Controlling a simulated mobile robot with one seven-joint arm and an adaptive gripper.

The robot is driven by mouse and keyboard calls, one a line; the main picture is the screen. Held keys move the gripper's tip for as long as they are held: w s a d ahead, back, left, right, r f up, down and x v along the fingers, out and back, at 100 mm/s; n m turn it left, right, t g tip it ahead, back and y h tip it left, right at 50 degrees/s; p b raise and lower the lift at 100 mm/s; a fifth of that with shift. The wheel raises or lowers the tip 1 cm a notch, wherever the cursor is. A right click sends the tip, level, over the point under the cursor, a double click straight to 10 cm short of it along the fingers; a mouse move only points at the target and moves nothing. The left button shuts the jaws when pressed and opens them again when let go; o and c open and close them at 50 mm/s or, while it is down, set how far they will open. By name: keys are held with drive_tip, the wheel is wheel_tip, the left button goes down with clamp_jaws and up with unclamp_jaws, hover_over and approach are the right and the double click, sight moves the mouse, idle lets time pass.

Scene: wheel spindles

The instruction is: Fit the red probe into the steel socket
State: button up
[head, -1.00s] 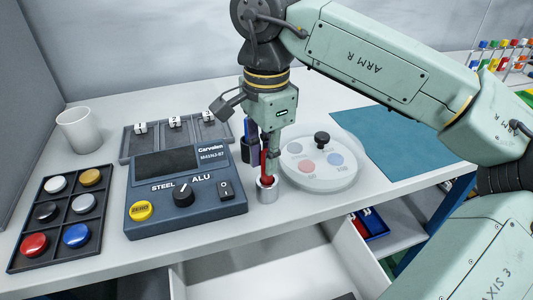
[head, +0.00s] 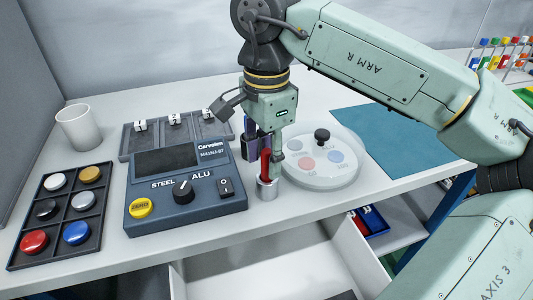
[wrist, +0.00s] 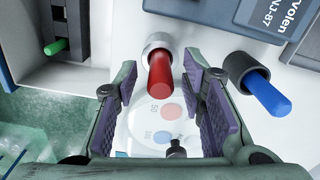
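The red probe (head: 265,163) stands about upright with its lower end inside the steel socket (head: 268,189), at the front of the bench. In the wrist view the red probe (wrist: 160,76) points up toward the camera from the bright ring of the steel socket (wrist: 158,44). How deep it sits cannot be seen. My gripper (wrist: 161,85) is open around the probe, its purple pads apart from it with a gap on both sides. In the head view my gripper (head: 265,150) is low over the socket and partly hides the probe's top.
A blue probe (wrist: 265,92) stands in a dark socket close beside my finger. The Carvolen control box (head: 215,200) is left of the socket; a round clear-edged dish (head: 335,180) with a black knob is right. An open drawer (head: 270,262) lies below the bench edge.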

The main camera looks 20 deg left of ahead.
wheel_tip(320, 180, up, 12)
drive_tip(key=shift+r, duration=0.15)
idle(0.3)
